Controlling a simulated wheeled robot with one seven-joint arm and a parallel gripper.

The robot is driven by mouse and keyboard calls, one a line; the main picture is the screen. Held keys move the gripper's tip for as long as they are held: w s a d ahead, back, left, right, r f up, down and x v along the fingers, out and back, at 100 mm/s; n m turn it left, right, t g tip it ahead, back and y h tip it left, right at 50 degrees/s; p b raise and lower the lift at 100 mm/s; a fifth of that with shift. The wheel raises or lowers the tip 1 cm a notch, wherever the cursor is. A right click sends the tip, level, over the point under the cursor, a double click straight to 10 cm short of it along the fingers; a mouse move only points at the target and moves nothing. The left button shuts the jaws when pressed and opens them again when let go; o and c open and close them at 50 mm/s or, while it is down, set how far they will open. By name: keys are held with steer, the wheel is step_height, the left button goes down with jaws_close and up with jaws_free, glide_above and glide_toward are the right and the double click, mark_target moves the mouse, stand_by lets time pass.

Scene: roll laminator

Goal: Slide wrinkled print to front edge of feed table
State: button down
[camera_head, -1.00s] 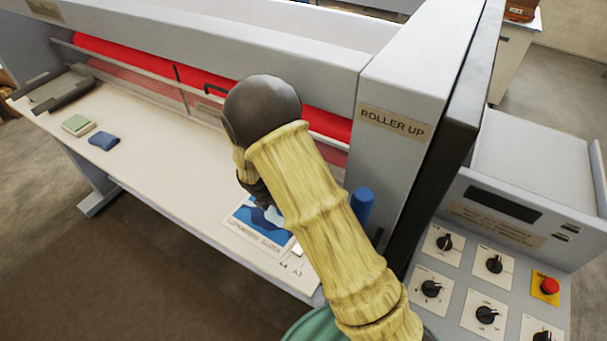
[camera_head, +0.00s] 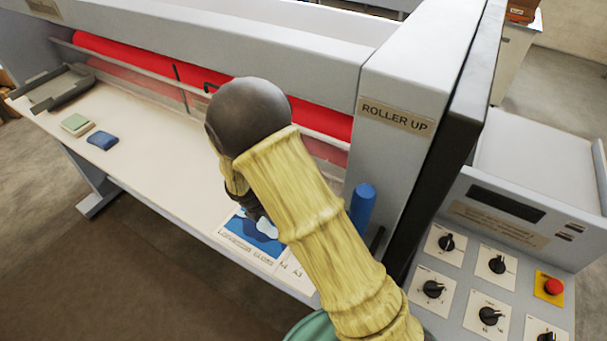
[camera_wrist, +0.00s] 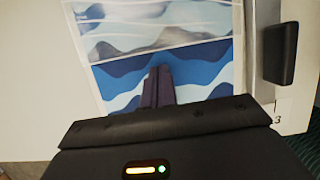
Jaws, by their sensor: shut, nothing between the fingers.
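The print (camera_head: 250,236), with blue and white wave shapes and a pale caption strip, lies on the cream feed table (camera_head: 150,150) at the table's front edge. In the wrist view the print (camera_wrist: 215,65) fills the upper middle, with a paler band across its far part; I cannot make out the wrinkles clearly. My gripper (camera_wrist: 157,75) is shut and empty, fingers pointing down over the middle of the print. They seem to touch it, but contact is not certain.
A blue cylinder (camera_head: 363,207) stands right of my arm near the ROLLER UP housing (camera_head: 400,80). The red roller (camera_head: 130,62) runs behind the table. A blue pad (camera_head: 102,140), a green block (camera_head: 76,122) and a grey tray (camera_head: 55,92) lie left. A black block (camera_wrist: 280,53) is right of the print.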

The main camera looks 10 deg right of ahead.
mark_target(261, 232)
steer(key=shift+s+a, duration=0.1)
steer(key=shift+s+a+f, duration=0.1)
steer(key=shift+s+a, duration=0.15)
steer(key=shift+s+a+b, duration=0.3)
steer(key=shift+s+a, duration=0.15)
steer(key=shift+s, duration=0.25)
steer(key=shift+s+a+b, duration=0.3)
steer(key=shift+s+a, duration=0.1)
steer(key=shift+s, duration=0.25)
steer(key=shift+s+a+b, duration=0.35)
steer(key=shift+s, duration=0.3)
steer(key=shift+s+a, duration=0.1)
steer(key=shift+s, duration=0.1)
